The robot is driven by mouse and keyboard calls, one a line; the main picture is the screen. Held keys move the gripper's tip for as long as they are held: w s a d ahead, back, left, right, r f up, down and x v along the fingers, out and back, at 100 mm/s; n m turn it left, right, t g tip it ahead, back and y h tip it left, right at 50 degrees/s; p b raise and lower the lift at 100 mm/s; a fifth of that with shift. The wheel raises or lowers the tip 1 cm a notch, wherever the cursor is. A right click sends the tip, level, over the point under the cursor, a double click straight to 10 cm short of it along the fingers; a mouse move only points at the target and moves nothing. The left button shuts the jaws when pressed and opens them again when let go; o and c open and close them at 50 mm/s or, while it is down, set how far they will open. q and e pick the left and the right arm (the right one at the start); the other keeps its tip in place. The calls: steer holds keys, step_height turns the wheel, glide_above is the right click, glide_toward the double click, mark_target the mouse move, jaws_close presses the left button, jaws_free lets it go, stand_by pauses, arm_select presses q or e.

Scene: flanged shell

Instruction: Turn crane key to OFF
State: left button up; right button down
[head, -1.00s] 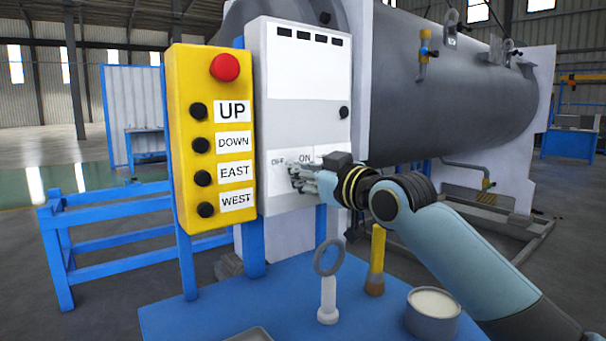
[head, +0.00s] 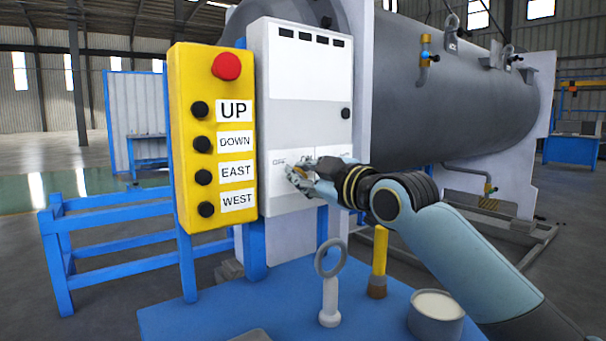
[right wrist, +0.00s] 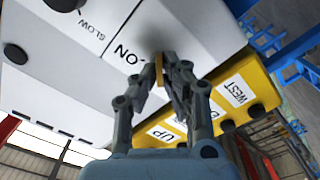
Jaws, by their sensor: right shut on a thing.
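The crane key (right wrist: 167,72) shows as a small part between the fingertips of my right gripper (right wrist: 170,75) in the right wrist view. It is by the ON label (right wrist: 130,55) on the grey-white control box (head: 303,100). In the head view my right gripper (head: 298,177) is at the lower front of the box, just below the OFF label (head: 279,161). The gripper is shut on the key and hides most of it. The key's exact angle cannot be told. My left gripper is not in view.
A yellow pendant panel (head: 212,135) with a red button (head: 227,66) stands left of the box. On the blue table (head: 270,320) below are a ring-topped bolt (head: 330,285), a yellow-handled tool (head: 379,260) and a round tin (head: 436,315).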

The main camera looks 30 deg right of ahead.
steer(key=c, duration=1.5)
jaws_free()
steer(key=s, duration=0.4)
steer(key=s+d, duration=0.1)
steer(key=s, duration=0.7)
steer(key=shift+d, duration=0.35)
steer(key=shift+f, duration=0.1)
